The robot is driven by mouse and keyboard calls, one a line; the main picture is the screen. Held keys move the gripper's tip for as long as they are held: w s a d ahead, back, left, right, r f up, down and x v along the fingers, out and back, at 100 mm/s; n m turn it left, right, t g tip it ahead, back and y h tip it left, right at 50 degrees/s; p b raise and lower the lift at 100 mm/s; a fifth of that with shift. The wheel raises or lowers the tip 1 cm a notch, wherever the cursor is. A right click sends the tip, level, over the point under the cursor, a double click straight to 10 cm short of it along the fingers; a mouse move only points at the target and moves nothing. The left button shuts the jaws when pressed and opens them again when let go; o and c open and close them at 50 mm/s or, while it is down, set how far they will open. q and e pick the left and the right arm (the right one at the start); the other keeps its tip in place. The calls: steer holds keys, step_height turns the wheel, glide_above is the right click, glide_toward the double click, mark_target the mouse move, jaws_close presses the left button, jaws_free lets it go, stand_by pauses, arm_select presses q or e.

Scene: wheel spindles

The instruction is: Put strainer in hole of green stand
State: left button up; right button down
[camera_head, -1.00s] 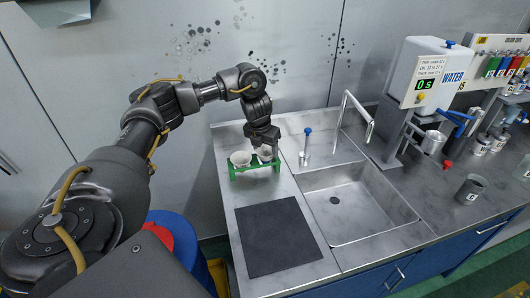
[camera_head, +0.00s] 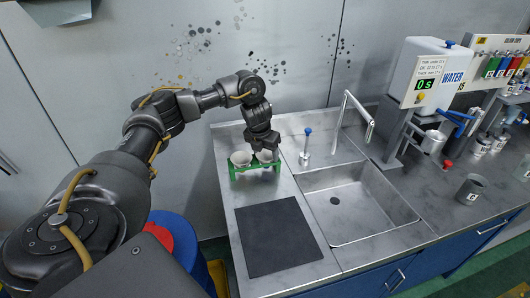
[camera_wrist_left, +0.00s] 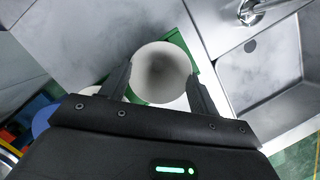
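A green stand (camera_head: 257,168) stands on the counter's far left part. A white cup (camera_head: 240,159) sits in its left side. The white strainer (camera_head: 264,156) is at its right side, partly hidden by my left gripper (camera_head: 271,148). In the left wrist view the strainer (camera_wrist_left: 161,73) is round and pale, between the two fingers, which are against its sides. I cannot tell whether it is fully down in the hole. Parts of the green stand (camera_wrist_left: 148,45) show around it, and the other cup (camera_wrist_left: 90,90) shows at the left, mostly hidden. My right gripper is out of view.
A sink (camera_head: 358,205) with a tap (camera_head: 357,112) lies to the right. A small blue-topped item (camera_head: 306,145) stands near the stand. A dark mat (camera_head: 277,237) lies in front. A water dispenser (camera_head: 418,75) and a grey cup (camera_head: 471,190) are farther right.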

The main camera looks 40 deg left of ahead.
arm_select(q)
steer(key=shift+o, duration=1.1)
steer(key=shift+s+d+f, duration=0.1)
steer(key=shift+s+f, duration=0.2)
steer(key=shift+f, duration=0.15)
steer(key=shift+d, duration=0.1)
steer(key=shift+a+r, duration=0.2)
steer(key=shift+r, duration=0.15)
steer(key=r, duration=0.1)
steer(key=r+p, duration=0.1)
steer(key=r, duration=0.1)
steer(key=r+p, duration=0.1)
steer(key=shift+s+a+r, duration=0.15)
steer(key=shift+a+r, duration=0.1)
steer(key=v, duration=0.2)
steer(key=p+v, duration=0.1)
steer(key=v, duration=0.5)
steer(key=shift+d, duration=0.35)
